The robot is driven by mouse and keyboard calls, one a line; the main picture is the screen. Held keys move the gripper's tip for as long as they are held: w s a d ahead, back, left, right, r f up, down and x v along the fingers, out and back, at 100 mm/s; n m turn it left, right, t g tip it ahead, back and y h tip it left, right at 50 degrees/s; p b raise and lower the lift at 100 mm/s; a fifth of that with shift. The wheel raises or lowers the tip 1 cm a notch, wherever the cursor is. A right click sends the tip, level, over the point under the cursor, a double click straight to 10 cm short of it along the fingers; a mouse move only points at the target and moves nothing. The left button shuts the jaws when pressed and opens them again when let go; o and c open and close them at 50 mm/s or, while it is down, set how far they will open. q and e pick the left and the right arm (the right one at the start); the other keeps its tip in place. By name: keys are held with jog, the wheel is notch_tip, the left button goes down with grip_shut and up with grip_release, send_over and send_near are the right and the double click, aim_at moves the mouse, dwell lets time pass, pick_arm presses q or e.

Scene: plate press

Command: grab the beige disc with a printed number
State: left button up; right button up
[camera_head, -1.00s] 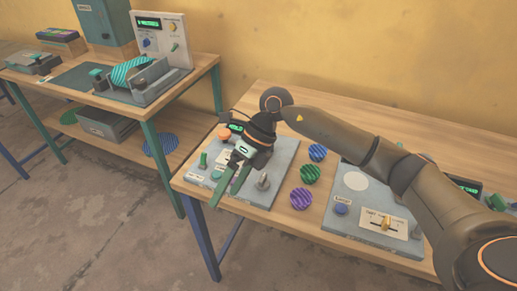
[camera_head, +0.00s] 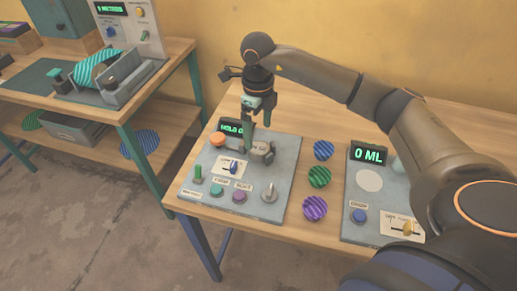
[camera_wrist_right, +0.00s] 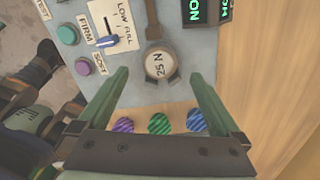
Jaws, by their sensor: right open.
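The beige disc (camera_wrist_right: 160,65) is printed "25 N" and sits in a dark round holder on a grey control panel (camera_head: 215,165). In the right wrist view it lies between the two green fingers of my right gripper (camera_wrist_right: 160,73), which is open, with a gap on both sides. In the head view my right gripper (camera_head: 257,125) points down over the back right part of the panel. My left gripper is not in view.
The panel also carries an orange knob (camera_head: 217,139), a blue slider (camera_head: 234,167), buttons and a lit display. Blue, green and purple striped discs (camera_head: 318,177) lie to its right, before a second panel (camera_head: 366,205). Another bench (camera_head: 150,85) stands at the left.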

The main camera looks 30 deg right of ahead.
aim_at(258, 147)
notch_tip(258, 147, down, 6)
jog(key=shift+f+p, duration=0.25)
jog(key=shift+p, duration=0.25)
jog(key=shift+c, duration=0.2)
jog(key=c, duration=1.5)
jog(key=shift+c, duration=0.2)
